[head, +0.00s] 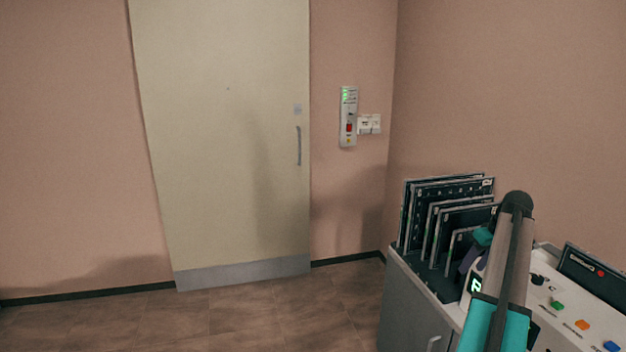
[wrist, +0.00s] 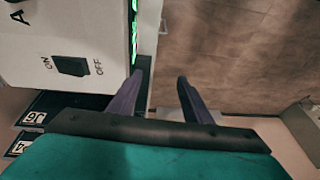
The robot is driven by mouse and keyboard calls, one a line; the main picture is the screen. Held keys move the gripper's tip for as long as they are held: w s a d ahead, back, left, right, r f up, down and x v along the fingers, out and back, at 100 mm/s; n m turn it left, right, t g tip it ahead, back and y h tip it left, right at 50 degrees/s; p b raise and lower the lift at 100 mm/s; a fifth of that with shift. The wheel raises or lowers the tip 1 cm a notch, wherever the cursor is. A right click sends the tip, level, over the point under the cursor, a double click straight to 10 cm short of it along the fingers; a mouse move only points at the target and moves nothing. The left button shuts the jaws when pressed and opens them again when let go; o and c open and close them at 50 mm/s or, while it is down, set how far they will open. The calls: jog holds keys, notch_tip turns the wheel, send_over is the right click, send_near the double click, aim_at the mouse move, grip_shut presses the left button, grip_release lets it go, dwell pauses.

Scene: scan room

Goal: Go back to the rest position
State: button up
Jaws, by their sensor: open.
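My gripper (wrist: 160,86) is open in the wrist view, its two dark purple fingers apart with nothing between them. The left finger is close to the edge of a white panel (wrist: 75,30) with a black rocker switch (wrist: 71,66) marked ON and OFF. I cannot tell whether it touches. Past the fingers is brown floor. In the head view my teal and grey arm reaches over the cabinet (head: 398,305) at the lower right. It hides most of the gripper there.
Several dark panels stand in a rack (head: 445,215) on the cabinet, close left of my arm. A control panel with coloured buttons (head: 582,325) is right of it. A closed beige door (head: 220,140) and a wall unit (head: 348,115) are behind. The floor (head: 270,320) at left is clear.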

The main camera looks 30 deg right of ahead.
jog(key=w+a+f, duration=0.5)
jog(key=w+a, duration=0.1)
jog(key=a, duration=0.3)
jog(key=w+a+f+g, duration=0.1)
jog(key=w+a+f, duration=0.45)
jog(key=a, duration=0.25)
jog(key=w+a+f, duration=0.5)
jog(key=a+f, duration=0.1)
jog(key=a, duration=0.3)
jog(key=a+f+n+g, duration=0.1)
jog(key=a+f, duration=0.3)
jog(key=a, duration=0.6)
jog(key=a+f, duration=0.5)
jog(key=a, duration=0.5)
jog(key=a+f+n+g, duration=0.1)
jog(key=a+f, duration=0.3)
jog(key=a, duration=0.6)
jog(key=s+a+f+n, duration=0.1)
jog(key=s+a+f, duration=0.2)
jog(key=a, duration=0.3)
jog(key=s+a+f, duration=0.2)
jog(key=s+a, duration=0.1)
jog(key=a, duration=0.3)
jog(key=s+f+g, duration=0.3)
jog(key=s+f, duration=0.6)
jog(key=s, duration=0.3)
jog(key=s+f+g, duration=0.3)
jog(key=s+f, duration=0.6)
jog(key=s, duration=0.4)
jog(key=shift+s+d, duration=0.15)
